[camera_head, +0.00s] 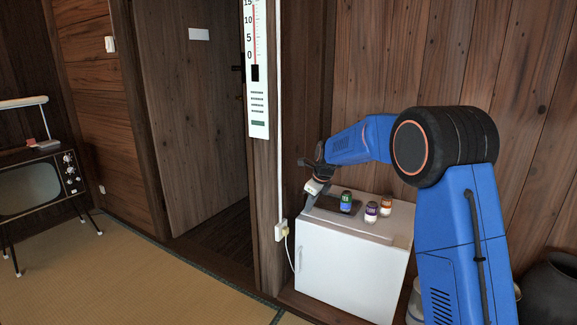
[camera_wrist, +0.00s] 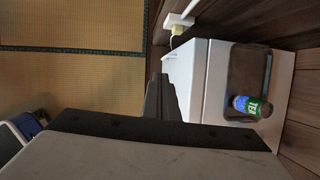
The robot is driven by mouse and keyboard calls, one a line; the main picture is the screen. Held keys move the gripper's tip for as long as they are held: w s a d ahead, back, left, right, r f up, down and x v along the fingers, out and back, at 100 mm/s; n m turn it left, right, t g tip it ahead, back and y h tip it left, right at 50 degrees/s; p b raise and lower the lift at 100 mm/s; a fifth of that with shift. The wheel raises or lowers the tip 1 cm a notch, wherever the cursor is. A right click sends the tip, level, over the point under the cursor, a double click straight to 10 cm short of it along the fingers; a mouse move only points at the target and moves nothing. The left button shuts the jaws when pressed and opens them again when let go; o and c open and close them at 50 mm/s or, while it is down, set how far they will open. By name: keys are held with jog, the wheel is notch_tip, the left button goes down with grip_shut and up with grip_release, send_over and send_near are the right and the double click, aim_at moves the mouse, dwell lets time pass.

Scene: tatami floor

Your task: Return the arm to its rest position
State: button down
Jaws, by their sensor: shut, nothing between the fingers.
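My blue arm reaches left over a small white fridge (camera_head: 345,269) in the head view. My gripper (camera_head: 308,203) is near the fridge's left top edge, beside a dark tray (camera_head: 325,203) on top. In the wrist view my gripper (camera_wrist: 162,98) is shut and empty, with its dark fingers together. The fridge (camera_wrist: 183,72) shows just right of the fingers. A green and blue jar (camera_head: 346,202) stands on the tray, apart from my gripper; it also shows in the wrist view (camera_wrist: 252,106).
A purple-labelled jar (camera_head: 371,212) and an orange-labelled jar (camera_head: 386,205) stand at the fridge top's right. A wooden post with a thermometer (camera_head: 257,75) and a wall outlet (camera_head: 281,230) are left of the fridge. An old television (camera_head: 30,187) is far left. Tatami floor (camera_head: 120,270) is clear.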

jog(key=s+d+r+n, duration=0.4)
jog(key=s, duration=0.5)
jog(key=s+d+r+n+h, duration=0.1)
jog(key=s+d+r+n, duration=0.35)
jog(key=s, duration=0.45)
jog(key=s+d+r+n, duration=0.4)
jog(key=s+r, duration=0.1)
jog(key=s, duration=0.5)
jog(key=s+d+f+n, duration=0.2)
jog(key=s+n, duration=0.2)
jog(key=s, duration=0.5)
jog(key=s+d+f+n+h, duration=0.1)
jog(key=s+d+f+n, duration=0.1)
jog(key=s, duration=0.8)
jog(key=s+d+f+n+t, duration=0.1)
jog(key=s+d+f+n, duration=0.1)
jog(key=s+n, duration=0.4)
jog(key=s+d, duration=0.1)
jog(key=s, duration=0.3)
jog(key=shift+s+d+f+h, duration=0.25)
jog(key=shift+d+f+h, duration=0.05)
jog(key=shift+d, duration=0.05)
